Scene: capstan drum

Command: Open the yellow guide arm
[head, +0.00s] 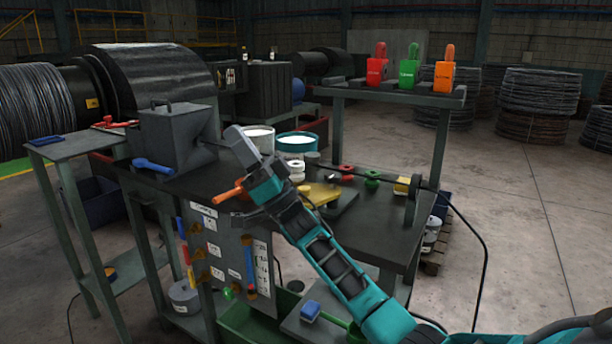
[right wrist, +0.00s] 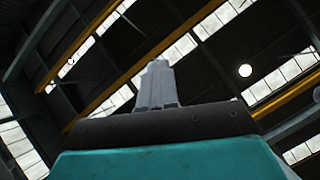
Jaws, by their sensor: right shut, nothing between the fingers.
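A flat yellow piece (head: 320,193), which looks like the guide arm, lies on the dark workbench (head: 375,225). My right forearm and wrist pass in front of it, so part of it is hidden, and I cannot tell its exact position. My right gripper (head: 241,142) is raised over the bench, left of the yellow piece and apart from it, with its fingers pointing up and left. In the right wrist view its grey fingers (right wrist: 158,85) are together with nothing between them, against the roof. My left gripper is not in view.
A grey hopper-like box (head: 172,135) with a blue handle stands left of my gripper. An orange handle (head: 228,192) shows just below it. White and teal tubs (head: 297,143) stand behind. A rack with red, green and orange padlocks (head: 409,68) stands at the back right.

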